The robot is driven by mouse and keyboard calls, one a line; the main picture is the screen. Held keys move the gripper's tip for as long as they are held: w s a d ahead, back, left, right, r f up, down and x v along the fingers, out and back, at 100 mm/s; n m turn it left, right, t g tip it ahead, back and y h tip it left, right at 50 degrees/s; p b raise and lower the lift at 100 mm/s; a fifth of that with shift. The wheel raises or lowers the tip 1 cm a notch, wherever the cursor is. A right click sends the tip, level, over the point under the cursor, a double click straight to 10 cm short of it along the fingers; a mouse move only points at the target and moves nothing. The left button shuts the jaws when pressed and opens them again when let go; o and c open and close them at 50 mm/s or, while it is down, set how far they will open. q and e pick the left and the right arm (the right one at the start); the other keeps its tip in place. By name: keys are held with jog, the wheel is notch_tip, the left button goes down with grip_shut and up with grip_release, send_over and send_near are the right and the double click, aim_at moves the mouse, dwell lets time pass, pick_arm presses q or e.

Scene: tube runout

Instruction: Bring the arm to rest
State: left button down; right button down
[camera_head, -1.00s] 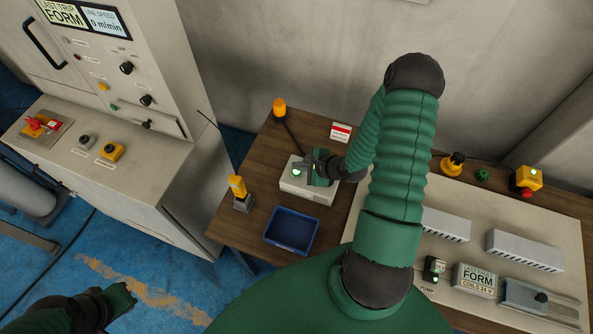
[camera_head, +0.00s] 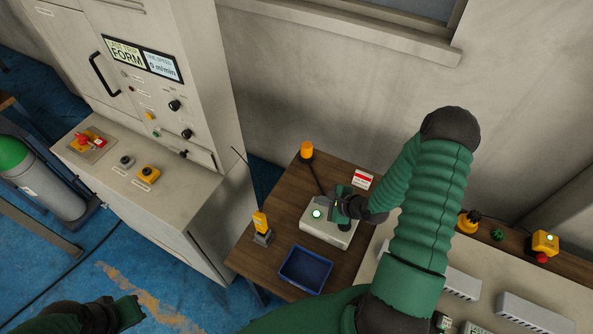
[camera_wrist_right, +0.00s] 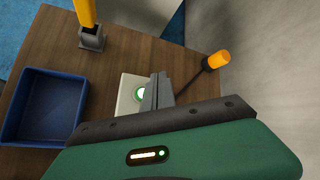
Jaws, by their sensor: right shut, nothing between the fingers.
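My right arm reaches over the wooden table (camera_head: 262,277). My right gripper (camera_head: 326,202) is shut and empty, just above a white box with a lit green button (camera_head: 317,214). In the right wrist view the shut fingers (camera_wrist_right: 155,92) are beside the green button (camera_wrist_right: 141,95) and partly cover the box; I cannot tell whether they touch it. My left gripper (camera_head: 128,312) is at the lower left, over the blue floor and away from the table; its finger opening is too small to tell.
A blue tray (camera_head: 306,269) and a yellow device in a grey stand (camera_head: 261,228) are on the table, left of the arm. An orange lamp (camera_head: 307,150) stands behind the box. A control cabinet (camera_head: 150,200) is at the left, a panel with grey blocks (camera_head: 535,318) at the right.

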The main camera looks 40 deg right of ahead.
jog(key=s+a+r+n+g+b, duration=0.3)
jog(key=a+n+b, duration=0.3)
jog(key=n, duration=0.6)
jog(key=s+a+r+n+g+h+b, duration=0.1)
jog(key=s+a+r+n+g+b, duration=0.2)
jog(key=a+n, duration=0.8)
jog(key=shift+s+n+h+b, duration=0.3)
jog(key=shift+s+n+b, duration=0.35)
jog(key=shift+b, duration=0.75)
